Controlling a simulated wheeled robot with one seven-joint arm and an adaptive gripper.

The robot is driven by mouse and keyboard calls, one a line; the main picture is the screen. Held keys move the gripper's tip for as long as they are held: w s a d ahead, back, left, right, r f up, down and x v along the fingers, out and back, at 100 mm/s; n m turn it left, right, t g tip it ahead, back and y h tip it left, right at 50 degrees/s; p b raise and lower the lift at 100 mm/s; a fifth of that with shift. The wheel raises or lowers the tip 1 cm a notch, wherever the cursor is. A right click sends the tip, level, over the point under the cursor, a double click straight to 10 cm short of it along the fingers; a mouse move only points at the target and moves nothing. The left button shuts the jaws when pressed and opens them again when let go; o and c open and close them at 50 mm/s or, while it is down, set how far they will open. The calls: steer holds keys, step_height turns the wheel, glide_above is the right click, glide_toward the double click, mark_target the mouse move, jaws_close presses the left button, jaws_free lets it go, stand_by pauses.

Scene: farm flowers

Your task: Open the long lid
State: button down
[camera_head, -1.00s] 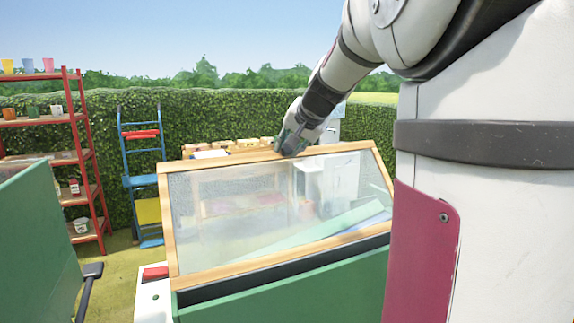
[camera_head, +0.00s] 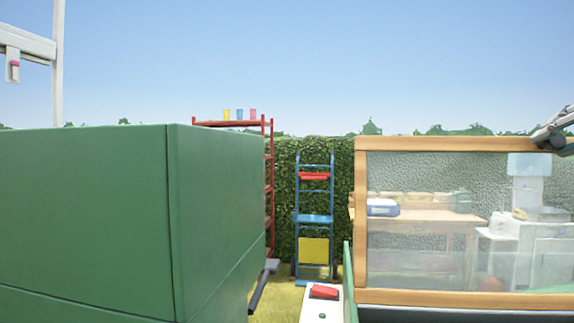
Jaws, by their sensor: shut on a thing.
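The long lid (camera_head: 440,144) is a glazed panel in a light wooden frame at the right of the head view. It stands steeply raised over a dark-edged box, and its right end is out of the picture. My gripper (camera_head: 556,134) shows only in part at the right edge. It is shut on the lid's top rail, and its fingertips are not clearly visible.
A large green box (camera_head: 90,220) fills the left foreground. A white post with a red-topped control (camera_head: 324,292) stands beside the lid's left end. Behind are a blue ladder-like rack (camera_head: 315,218), a red shelf (camera_head: 268,180) and a hedge. A table (camera_head: 420,216) shows through the glass.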

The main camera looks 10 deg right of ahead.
steer(key=s+a+f+t+h+b, duration=0.1)
steer(key=s+a+t+b, duration=0.2)
steer(key=s+b, duration=0.7)
steer(key=shift+a+f+t+h+b, duration=0.3)
steer(key=shift+t+b, duration=0.5)
steer(key=shift+b, duration=1.9)
steer(key=shift+s+d+f, duration=0.1)
steer(key=shift+s, duration=0.05)
steer(key=c, duration=1.3)
jaws_free()
steer(key=v, duration=1.2)
